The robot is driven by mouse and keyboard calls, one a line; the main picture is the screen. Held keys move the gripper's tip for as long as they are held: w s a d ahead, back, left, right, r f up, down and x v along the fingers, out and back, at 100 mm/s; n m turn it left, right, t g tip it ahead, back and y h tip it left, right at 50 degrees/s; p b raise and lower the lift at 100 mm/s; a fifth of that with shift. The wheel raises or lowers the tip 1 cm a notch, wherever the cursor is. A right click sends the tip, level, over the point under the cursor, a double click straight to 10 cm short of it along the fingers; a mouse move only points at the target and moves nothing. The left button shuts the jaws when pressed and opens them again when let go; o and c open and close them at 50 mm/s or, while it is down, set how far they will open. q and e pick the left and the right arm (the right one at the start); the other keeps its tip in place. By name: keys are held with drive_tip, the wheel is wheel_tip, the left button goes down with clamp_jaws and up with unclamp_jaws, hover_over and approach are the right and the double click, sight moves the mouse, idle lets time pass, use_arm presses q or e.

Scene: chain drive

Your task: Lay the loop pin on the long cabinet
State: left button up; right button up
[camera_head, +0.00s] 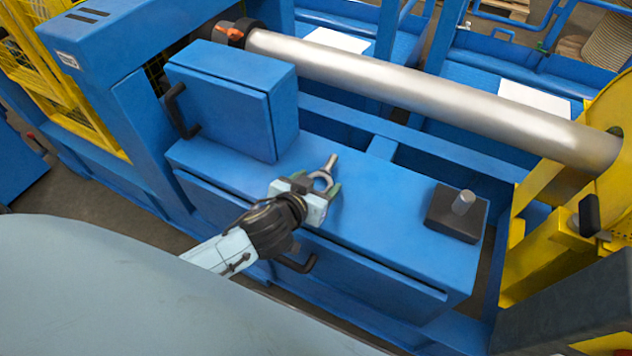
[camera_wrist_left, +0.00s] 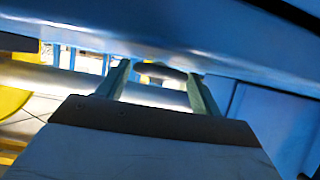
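The loop pin (camera_head: 331,163) is a grey metal ring with a short shank, over the top of the long blue cabinet (camera_head: 385,225) in the head view. My left gripper (camera_head: 322,186) is around the ring, and the shank points away from it. In the left wrist view the ring shows as a dark, flat oval (camera_wrist_left: 161,71) spanning the gap between the two green fingers of the left gripper (camera_wrist_left: 160,85), seemingly touching both. Whether the pin touches the cabinet top I cannot tell. My right gripper is not in view.
A blue box with a black handle (camera_head: 232,105) stands on the cabinet's left part. A dark block with a grey peg (camera_head: 455,222) stands at its right end. A long metal roller (camera_head: 420,92) runs behind. The cabinet top between box and block is clear.

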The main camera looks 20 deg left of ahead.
use_arm(q)
drive_tip(key=shift+o, duration=0.9)
drive_tip(key=shift+r, duration=0.15)
drive_tip(key=p+v, duration=0.3)
drive_tip(key=v, duration=0.9)
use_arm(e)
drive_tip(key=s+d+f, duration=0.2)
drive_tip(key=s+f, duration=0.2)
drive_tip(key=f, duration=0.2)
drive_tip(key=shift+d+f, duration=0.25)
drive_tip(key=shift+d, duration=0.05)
use_arm(q)
drive_tip(key=shift+a, duration=0.1)
